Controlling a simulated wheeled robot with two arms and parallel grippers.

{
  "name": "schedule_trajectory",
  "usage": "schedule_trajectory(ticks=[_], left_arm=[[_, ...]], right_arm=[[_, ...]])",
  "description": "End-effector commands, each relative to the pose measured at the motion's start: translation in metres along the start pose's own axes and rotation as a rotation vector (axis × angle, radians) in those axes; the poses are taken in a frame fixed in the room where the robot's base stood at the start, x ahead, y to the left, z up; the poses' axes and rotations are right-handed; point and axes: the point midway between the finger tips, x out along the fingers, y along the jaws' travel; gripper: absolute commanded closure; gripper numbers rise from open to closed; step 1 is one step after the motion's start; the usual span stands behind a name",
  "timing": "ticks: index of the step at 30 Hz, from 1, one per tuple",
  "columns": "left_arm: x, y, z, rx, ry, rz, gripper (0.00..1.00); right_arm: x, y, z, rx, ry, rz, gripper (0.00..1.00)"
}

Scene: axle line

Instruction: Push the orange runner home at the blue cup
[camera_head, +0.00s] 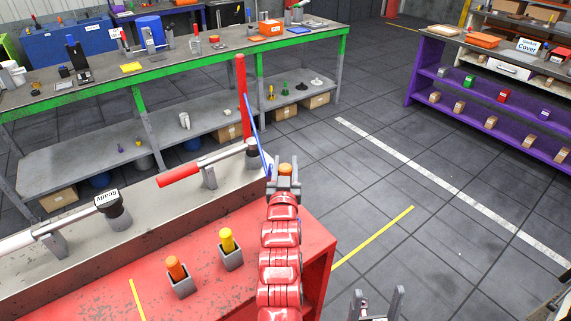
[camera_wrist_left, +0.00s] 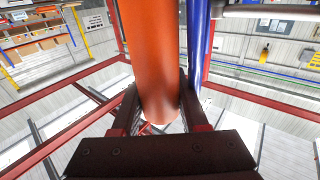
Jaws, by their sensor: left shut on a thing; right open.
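My left gripper (camera_head: 285,184) is shut on an orange cylinder (camera_head: 285,170), perhaps the runner, at the end of my red arm. In the left wrist view the orange cylinder (camera_wrist_left: 152,60) is large and stands between the fingers (camera_wrist_left: 158,112). A blue rod (camera_wrist_left: 198,45) runs close on its right. In the head view this blue rod (camera_head: 256,135) slants down to just left of the gripper. I cannot pick out a blue cup clearly; the gripper and arm may hide it. My right gripper (camera_head: 378,302) is open and empty at the bottom, right of the red bench.
A red bench (camera_head: 205,290) carries a grey beam, with a red-handled bar (camera_head: 178,180) and a tall red post (camera_head: 241,90) at its far end. An orange peg (camera_head: 175,268) and a yellow peg (camera_head: 227,240) stand in grey holders. Floor on the right is clear.

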Motion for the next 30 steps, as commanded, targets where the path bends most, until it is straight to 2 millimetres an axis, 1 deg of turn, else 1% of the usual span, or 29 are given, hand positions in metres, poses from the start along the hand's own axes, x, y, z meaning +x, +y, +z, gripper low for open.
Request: schedule_trajectory(ticks=[12,18,19,23,24,30], left_arm=[[-0.001,-0.001,0.010,-0.001,0.005,-0.001,1.00],[-0.001,-0.001,0.012,-0.001,0.003,-0.001,1.00],[-0.001,0.000,0.012,0.000,0.003,-0.001,0.53],[-0.001,0.000,0.012,0.000,0.002,0.000,0.30],[-0.001,0.000,0.012,0.000,0.002,0.000,0.22],[-0.001,0.000,0.013,0.000,0.001,0.000,0.22]], right_arm=[[-0.011,-0.001,0.002,0.000,0.000,0.000,0.27],[-0.011,-0.001,0.002,0.000,0.000,0.000,0.27],[-0.011,-0.001,0.002,0.000,0.000,0.000,0.27],[-0.011,-0.001,0.002,0.000,0.000,0.000,0.27],[-0.011,-0.001,0.002,0.000,0.000,0.000,0.27],[-0.011,-0.001,0.002,0.000,0.000,0.000,0.27]])
